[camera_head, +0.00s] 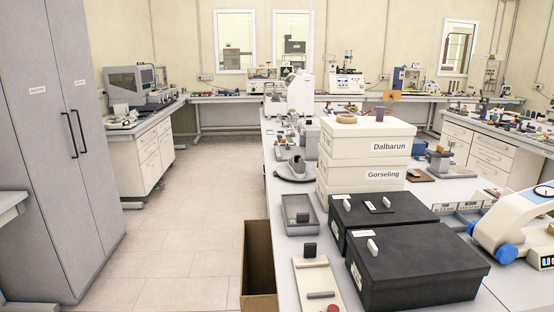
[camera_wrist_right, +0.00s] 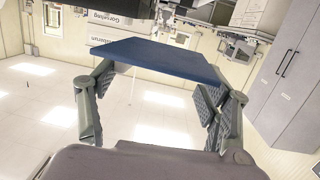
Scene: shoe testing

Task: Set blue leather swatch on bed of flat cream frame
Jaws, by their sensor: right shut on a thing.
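The blue leather swatch (camera_wrist_right: 155,58) is a flat, dark blue sheet in the right wrist view. My right gripper (camera_wrist_right: 162,80) is shut on it, with a finger at each side, and holds it in the air over the pale floor. In the head view the flat cream frame (camera_head: 314,276) lies on the bench at the bottom middle. It has a dark upright block at its far end and a grey bar across its near part. The swatch and both grippers are out of the head view.
Black boxes (camera_head: 418,262) stand right beside the cream frame. A grey tray (camera_head: 303,225) lies behind it, and stacked cream boxes (camera_head: 364,170) stand farther back. An open brown bin (camera_head: 258,257) is left of the bench. A white and blue device (camera_head: 515,218) is at right.

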